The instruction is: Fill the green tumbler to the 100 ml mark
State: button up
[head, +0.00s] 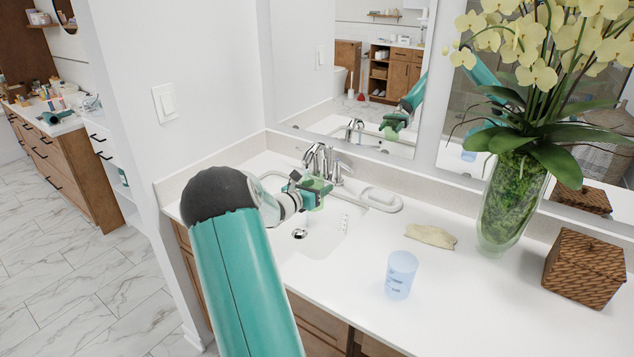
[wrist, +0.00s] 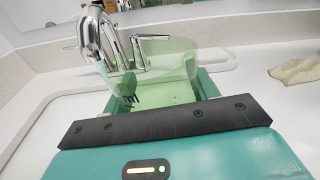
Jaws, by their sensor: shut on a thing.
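My gripper (head: 306,190) is shut on the green tumbler (head: 318,188) and holds it over the sink basin (head: 325,235), close to the chrome faucet (head: 316,158). In the wrist view the see-through green tumbler (wrist: 160,62) is between my green fingers, its wide rim facing up. The faucet spout (wrist: 92,32) reaches down at the tumbler's left rim, and the faucet lever (wrist: 150,38) is behind the tumbler. I cannot make out a water stream or a water level.
A pale blue cup (head: 401,275) stands on the white counter right of the sink. A beige cloth (head: 431,236) lies behind it. A tall glass vase with orchids (head: 512,200) and a woven box (head: 584,269) stand farther right. The mirror (head: 345,75) rises behind the faucet.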

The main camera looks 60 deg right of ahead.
jog(key=w+d+f, duration=0.2)
jog(key=d+f, duration=0.1)
jog(key=f, duration=0.5)
jog(key=shift+w+d+f, duration=0.3)
dwell(0.6)
jog(key=w+d, duration=0.5)
jog(key=d, duration=0.2)
jog(key=shift+w+d, duration=0.25)
jog(key=shift+d, duration=0.05)
dwell(0.4)
dwell(3.3)
jog(key=s+a, duration=0.5)
jog(key=a, duration=0.2)
jog(key=shift+s+a, duration=0.3)
jog(key=shift+r, duration=0.1)
